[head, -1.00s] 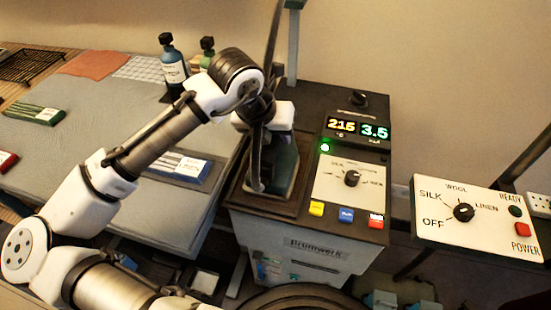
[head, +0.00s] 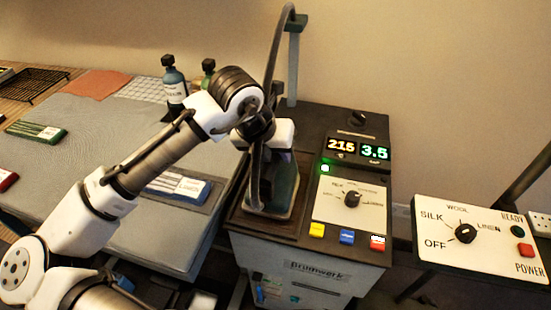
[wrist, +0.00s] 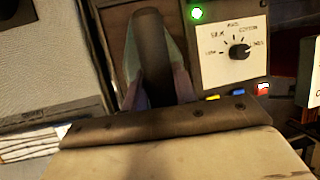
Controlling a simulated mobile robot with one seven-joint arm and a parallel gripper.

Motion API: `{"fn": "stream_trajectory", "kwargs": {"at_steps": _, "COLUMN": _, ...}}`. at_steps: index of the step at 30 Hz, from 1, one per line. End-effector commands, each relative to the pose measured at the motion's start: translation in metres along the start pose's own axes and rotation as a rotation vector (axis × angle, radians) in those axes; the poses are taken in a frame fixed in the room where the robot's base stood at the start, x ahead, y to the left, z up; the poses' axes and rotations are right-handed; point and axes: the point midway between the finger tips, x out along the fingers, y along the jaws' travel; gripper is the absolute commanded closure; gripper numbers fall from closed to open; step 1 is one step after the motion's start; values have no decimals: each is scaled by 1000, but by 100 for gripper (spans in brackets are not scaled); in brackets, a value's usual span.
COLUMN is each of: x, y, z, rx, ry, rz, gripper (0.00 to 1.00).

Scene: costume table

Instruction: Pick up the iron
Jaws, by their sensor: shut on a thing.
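The iron (head: 284,188) is a dark teal body with a pale lower edge. In the head view it is at its rest on the left part of the pressing station's top. I cannot tell whether a small gap lies beneath it. My gripper (head: 276,148) comes down from above and is shut on the iron, at its upper part. My wrist and a dark hose hide the fingers and much of the handle. In the wrist view the iron (wrist: 179,62) shows only partly, behind a dark rounded part.
The station's panel (head: 350,205) with lit displays, a knob and coloured buttons is right of the iron. A separate control box (head: 480,240) stands farther right. The grey ironing board (head: 90,140) lies left, with bottles (head: 174,85) behind. The hose loops above the iron.

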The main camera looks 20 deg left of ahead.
Motion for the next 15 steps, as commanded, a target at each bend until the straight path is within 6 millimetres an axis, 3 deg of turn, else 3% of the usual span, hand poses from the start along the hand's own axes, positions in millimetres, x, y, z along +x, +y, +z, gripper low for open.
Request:
{"fn": "stream_trajectory", "kwargs": {"at_steps": 5, "x": -24, "y": -6, "z": 11, "rx": 3, "ry": -6, "rz": -1, "gripper": 100}}
{"fn": "stream_trajectory", "kwargs": {"at_steps": 15, "x": -105, "y": -24, "z": 44, "rx": 4, "ry": -5, "rz": -3, "gripper": 100}}
